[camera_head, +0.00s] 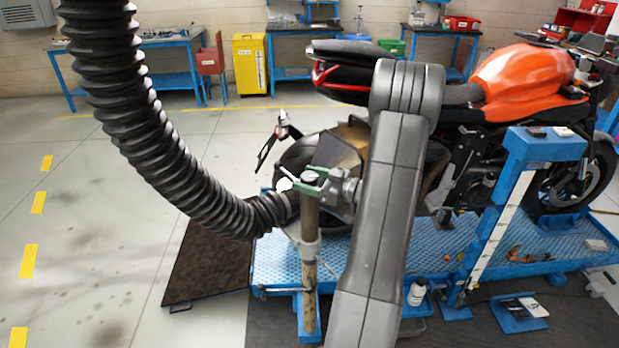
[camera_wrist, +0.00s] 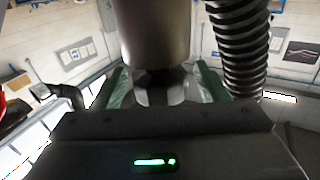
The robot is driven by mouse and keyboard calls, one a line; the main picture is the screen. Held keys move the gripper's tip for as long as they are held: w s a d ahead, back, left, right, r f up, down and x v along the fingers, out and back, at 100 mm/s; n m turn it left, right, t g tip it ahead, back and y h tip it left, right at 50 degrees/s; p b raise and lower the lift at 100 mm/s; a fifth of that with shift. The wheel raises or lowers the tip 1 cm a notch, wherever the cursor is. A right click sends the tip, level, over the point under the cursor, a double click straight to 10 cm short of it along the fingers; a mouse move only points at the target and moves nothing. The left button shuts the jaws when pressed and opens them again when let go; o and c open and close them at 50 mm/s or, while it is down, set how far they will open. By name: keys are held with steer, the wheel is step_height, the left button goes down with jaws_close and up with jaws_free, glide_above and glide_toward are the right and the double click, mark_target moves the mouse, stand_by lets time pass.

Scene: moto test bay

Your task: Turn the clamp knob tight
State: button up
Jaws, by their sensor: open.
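My gripper (camera_head: 309,181) is at the top of an upright post (camera_head: 309,225) in the head view, with green fingers on either side of the post top. In the wrist view the green fingers of my gripper (camera_wrist: 160,90) stand apart, left and right of a dark faceted piece that looks like the clamp knob (camera_wrist: 158,88). A wide grey cylinder (camera_wrist: 160,35) adjoins this piece. The fingers look open around it; whether they touch it I cannot tell. My arm link hides part of the area right of the post in the head view.
A thick black ribbed hose (camera_head: 150,130) hangs from above and ends at the post's left. An orange motorcycle (camera_head: 520,75) stands on a blue platform (camera_head: 400,262) behind my arm. A dark ramp (camera_head: 205,265) lies left of it. The floor at far left is clear.

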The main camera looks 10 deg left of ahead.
steer(key=c, duration=1)
steer(key=shift+o, duration=0.2)
